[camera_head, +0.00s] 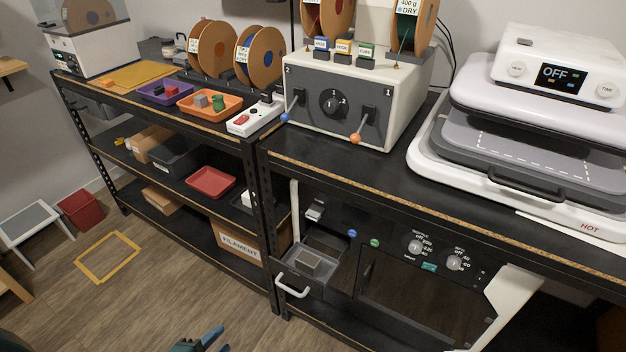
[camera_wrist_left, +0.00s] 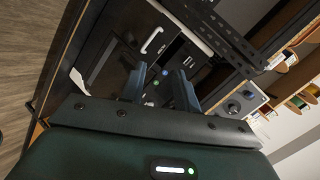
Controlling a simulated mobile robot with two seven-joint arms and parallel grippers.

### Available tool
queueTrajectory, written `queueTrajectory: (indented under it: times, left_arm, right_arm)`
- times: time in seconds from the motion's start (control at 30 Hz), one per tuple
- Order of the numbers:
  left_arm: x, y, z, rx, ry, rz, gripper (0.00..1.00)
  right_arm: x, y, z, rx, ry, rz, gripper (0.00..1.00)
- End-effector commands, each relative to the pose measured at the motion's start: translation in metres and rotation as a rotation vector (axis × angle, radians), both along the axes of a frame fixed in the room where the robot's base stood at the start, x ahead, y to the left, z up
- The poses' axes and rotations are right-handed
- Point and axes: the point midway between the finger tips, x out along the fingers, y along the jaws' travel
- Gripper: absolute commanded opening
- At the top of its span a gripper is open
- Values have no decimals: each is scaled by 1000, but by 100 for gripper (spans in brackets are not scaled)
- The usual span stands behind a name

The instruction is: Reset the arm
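My left gripper (camera_head: 217,341) shows at the bottom edge of the head view, low over the wood floor in front of the shelving. Only its blue fingertips and a bit of its dark body are visible. In the left wrist view the two blue fingers of my left gripper (camera_wrist_left: 160,88) stand apart with nothing between them. It is open and empty and touches nothing that I can see. The rest of my left arm is hidden. My right gripper is in neither view.
A black shelf bench (camera_head: 345,181) runs across the view. It carries a beige two-lever box (camera_head: 304,113), a heat press (camera_head: 440,146), spools and trays. Below is a dark oven unit (camera_head: 408,295) with an open drawer (camera_head: 293,283).

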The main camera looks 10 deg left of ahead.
Motion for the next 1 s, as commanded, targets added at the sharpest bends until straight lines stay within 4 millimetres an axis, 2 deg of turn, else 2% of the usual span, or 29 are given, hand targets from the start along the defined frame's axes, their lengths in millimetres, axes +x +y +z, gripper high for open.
queueTrajectory:
  times: [0.17,0.4,0.93,1.0]
  left_arm:
    - [4,-15,22,-216,233,253,31]
    - [-19,-30,53,-437,500,566,31]
    - [-71,-44,101,-618,771,928,31]
    - [-69,-47,99,-632,763,923,31]
  right_arm:
    - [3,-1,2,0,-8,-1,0]
    - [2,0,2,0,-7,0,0]
    - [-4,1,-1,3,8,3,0]
    - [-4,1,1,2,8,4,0]
